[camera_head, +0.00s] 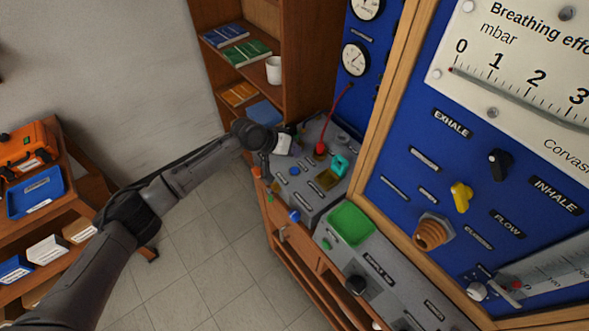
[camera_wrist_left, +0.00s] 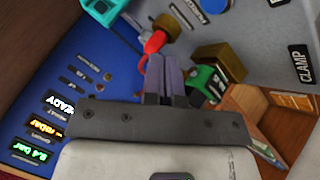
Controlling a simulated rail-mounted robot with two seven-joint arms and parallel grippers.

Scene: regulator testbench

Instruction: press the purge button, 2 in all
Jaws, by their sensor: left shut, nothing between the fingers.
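No label reading purge is legible in either view, so I cannot tell which control is the purge button. My left gripper (camera_head: 284,144) is over the back left part of the grey test bench (camera_head: 318,203) in the head view. In the left wrist view its two fingers (camera_wrist_left: 166,66) are shut together with nothing between them. Their tips point toward the grey panel, close to a red hose fitting (camera_wrist_left: 155,42) and a green part (camera_wrist_left: 203,80); I cannot tell whether they touch anything. My right gripper is not in view.
A teal part (camera_head: 340,164) stands right of the red fitting (camera_head: 320,149). A blue knob (camera_head: 294,216) is on the bench's front. A brass block (camera_wrist_left: 220,62) and a CLAMP label (camera_wrist_left: 301,65) are near the fingers. A shelf with a white mug (camera_head: 273,70) stands behind.

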